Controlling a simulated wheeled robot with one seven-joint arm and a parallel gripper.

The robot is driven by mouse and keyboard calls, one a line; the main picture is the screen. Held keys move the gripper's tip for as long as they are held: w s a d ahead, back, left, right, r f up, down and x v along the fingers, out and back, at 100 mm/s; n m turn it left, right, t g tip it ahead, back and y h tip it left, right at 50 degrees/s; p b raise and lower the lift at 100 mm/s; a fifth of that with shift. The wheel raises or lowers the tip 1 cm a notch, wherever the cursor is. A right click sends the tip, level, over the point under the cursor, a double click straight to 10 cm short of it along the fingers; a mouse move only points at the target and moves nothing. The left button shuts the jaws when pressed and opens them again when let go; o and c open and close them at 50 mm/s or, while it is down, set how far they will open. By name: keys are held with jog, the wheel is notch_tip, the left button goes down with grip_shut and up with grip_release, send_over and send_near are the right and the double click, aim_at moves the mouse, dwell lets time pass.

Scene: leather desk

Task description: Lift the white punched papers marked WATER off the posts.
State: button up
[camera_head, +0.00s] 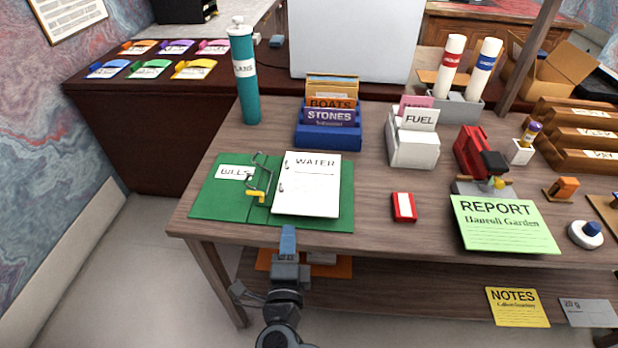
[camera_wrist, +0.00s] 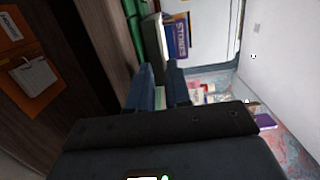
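The white punched papers marked WATER (camera_head: 308,190) lie flat on the right half of an open green binder (camera_head: 220,201) on the desk. Two small marks show near their left edge; whether posts stand in these holes is too small to tell. A metal arch (camera_head: 262,172) with a yellow tab (camera_head: 258,196) stands at the binder's middle, left of the papers. My gripper (camera_head: 288,238) is just in front of the desk's front edge, below the papers in the picture. In the wrist view its two blue fingers (camera_wrist: 162,85) are apart, with nothing seen held between them.
Behind are a blue card box (camera_head: 330,137) with STONES and a teal tube (camera_head: 246,90). A red block (camera_head: 404,207) and the green REPORT sheet (camera_head: 505,224) lie right. An orange folder (camera_wrist: 38,80) is on the lower shelf.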

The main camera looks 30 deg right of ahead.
aim_at(292, 223)
jog(key=shift+p+x, duration=0.3)
jog(key=shift+x, duration=2.85)
jog(key=shift+d+r, duration=0.15)
jog(key=shift+c, duration=0.5)
grip_shut()
jog(key=shift+s, duration=0.1)
